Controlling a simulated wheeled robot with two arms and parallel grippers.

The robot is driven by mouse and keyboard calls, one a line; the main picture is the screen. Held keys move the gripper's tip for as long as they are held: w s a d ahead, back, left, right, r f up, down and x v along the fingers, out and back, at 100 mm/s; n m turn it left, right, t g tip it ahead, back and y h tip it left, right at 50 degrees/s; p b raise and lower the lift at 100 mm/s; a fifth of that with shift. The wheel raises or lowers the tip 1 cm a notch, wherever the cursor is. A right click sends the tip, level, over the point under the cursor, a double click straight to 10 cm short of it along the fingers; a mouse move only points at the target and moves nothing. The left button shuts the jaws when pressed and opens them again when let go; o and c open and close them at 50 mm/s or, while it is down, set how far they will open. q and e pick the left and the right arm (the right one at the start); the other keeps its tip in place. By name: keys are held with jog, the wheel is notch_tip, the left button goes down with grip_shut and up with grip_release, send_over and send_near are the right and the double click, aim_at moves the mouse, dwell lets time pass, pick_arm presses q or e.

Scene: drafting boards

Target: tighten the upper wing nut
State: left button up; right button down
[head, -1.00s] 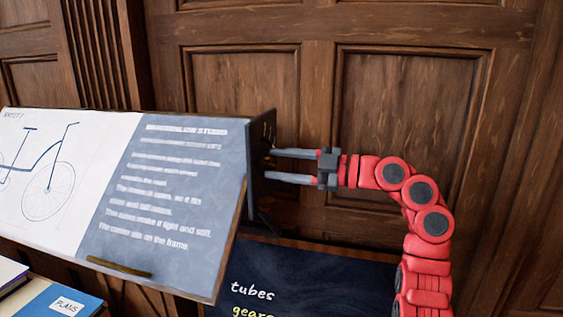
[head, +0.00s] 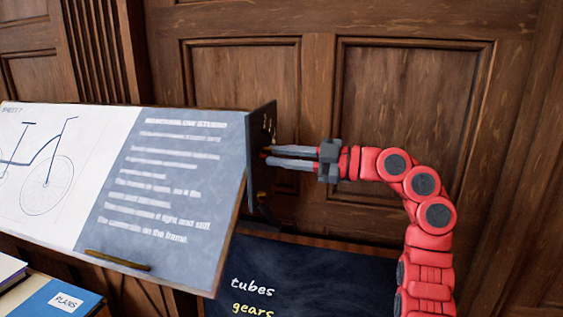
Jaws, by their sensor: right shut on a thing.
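My right gripper (head: 268,156) comes in from the right at the dark side plate (head: 260,176) of the tilted drafting board. Its two long grey fingers lie close together, shut on the upper wing nut. The nut is small and almost wholly hidden by the fingertips; only a small brassy spot shows by them at the plate. I cannot make out its wings or how far it is turned. My left gripper is not in view.
The board (head: 160,180) carries a white bicycle sheet (head: 40,170) and a blue-grey text panel. A dark chalkboard (head: 330,280) stands below the arm. Books (head: 50,298) lie at lower left. Wood-panelled wall is behind; the space right of the plate is otherwise free.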

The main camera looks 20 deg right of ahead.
jog(key=m+b, duration=0.4)
jog(key=m, duration=0.3)
jog(key=shift+m, duration=0.4)
jog(key=m, duration=0.4)
jog(key=shift+m, duration=0.3)
jog(key=m, duration=0.3)
jog(key=shift+m, duration=0.3)
jog(key=shift+d+m+p, duration=0.1)
jog(key=shift+m+p, duration=2)
jog(key=shift+m, duration=2.8)
